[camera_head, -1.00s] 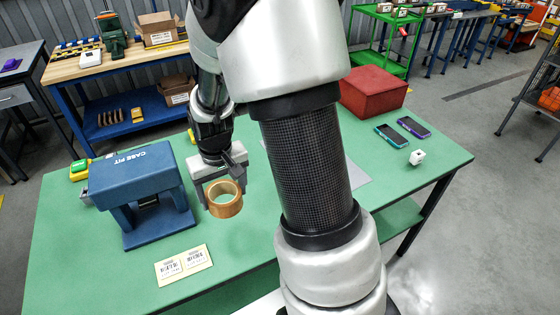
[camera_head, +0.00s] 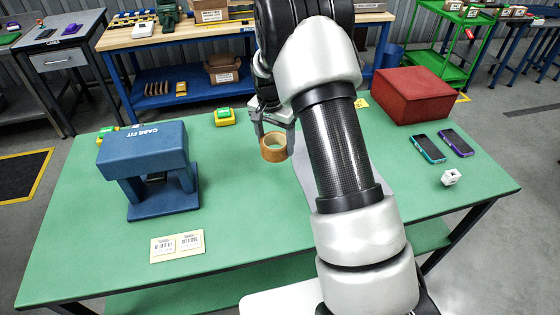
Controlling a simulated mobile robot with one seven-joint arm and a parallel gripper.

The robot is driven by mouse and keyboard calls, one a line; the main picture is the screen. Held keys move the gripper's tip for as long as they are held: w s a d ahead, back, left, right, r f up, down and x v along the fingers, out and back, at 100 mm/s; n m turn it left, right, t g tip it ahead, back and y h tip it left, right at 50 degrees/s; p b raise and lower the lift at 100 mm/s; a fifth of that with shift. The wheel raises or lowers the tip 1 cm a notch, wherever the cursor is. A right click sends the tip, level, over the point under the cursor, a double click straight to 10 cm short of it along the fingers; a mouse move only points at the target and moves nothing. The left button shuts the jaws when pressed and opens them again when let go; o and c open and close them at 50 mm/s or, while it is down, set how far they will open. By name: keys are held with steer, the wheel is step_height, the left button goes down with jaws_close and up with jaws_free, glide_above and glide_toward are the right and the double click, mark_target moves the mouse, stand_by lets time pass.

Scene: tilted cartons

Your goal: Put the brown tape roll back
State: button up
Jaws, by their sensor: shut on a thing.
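The brown tape roll (camera_head: 273,154) is in my gripper (camera_head: 273,138), in the middle of the head view. The gripper is shut on it and points down. The roll shows its round opening upward and appears to be above the green table (camera_head: 240,215). My arm comes in from the lower right and hides part of the table behind it.
A blue "CASE FIT" stand (camera_head: 142,148) stands on the left, with label cards (camera_head: 177,246) in front. A yellow-green device (camera_head: 224,117) lies behind. A red box (camera_head: 412,95), two phones (camera_head: 442,146) and a small white block (camera_head: 451,177) are on the right. The front middle is clear.

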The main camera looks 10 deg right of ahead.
step_height(320, 180, down, 10)
steer(key=shift+r, duration=0.1)
steer(key=o, duration=1.1)
steer(key=shift+p, duration=0.3)
